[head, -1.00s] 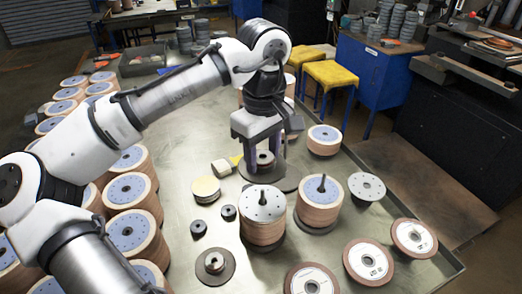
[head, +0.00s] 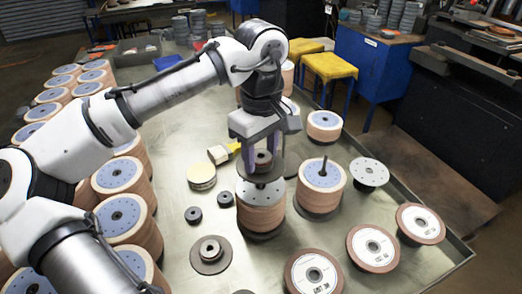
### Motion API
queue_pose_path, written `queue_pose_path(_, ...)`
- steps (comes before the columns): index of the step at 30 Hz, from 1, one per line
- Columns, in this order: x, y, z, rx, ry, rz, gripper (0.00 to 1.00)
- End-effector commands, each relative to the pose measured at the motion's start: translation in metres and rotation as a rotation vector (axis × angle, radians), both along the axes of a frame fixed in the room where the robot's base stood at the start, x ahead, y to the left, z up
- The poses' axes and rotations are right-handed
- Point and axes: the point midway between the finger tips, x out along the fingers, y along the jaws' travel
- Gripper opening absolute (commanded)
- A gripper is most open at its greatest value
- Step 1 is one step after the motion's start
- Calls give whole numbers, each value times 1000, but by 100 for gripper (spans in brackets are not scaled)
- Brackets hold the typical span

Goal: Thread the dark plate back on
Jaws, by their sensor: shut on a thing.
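My gripper (head: 262,158) points down and is shut on the brown hub of a dark round plate (head: 250,172). The plate is held roughly level over the near stack of tan flap discs (head: 261,212), which has a grey perforated plate (head: 250,192) on top. The stack's dark spindle (head: 262,185) shows just below the held plate; I cannot tell whether its tip is in the plate's hole. A second dark plate with a hub (head: 206,264) lies flat on the table at the front. Two small black nuts (head: 193,215) (head: 225,199) lie left of the stack.
Another disc stack with a bare spindle (head: 321,186) stands close on the right. Rows of stacks (head: 120,176) line the left.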

Motion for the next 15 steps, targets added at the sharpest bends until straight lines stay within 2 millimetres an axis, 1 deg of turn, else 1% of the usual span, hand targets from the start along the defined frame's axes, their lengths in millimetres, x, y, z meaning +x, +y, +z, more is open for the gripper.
queue_pose_path(8, 0, 0, 0, 0, -1, 0, 10)
queue_pose_path(15, 0, 0, -4, 0, -1, 0, 10)
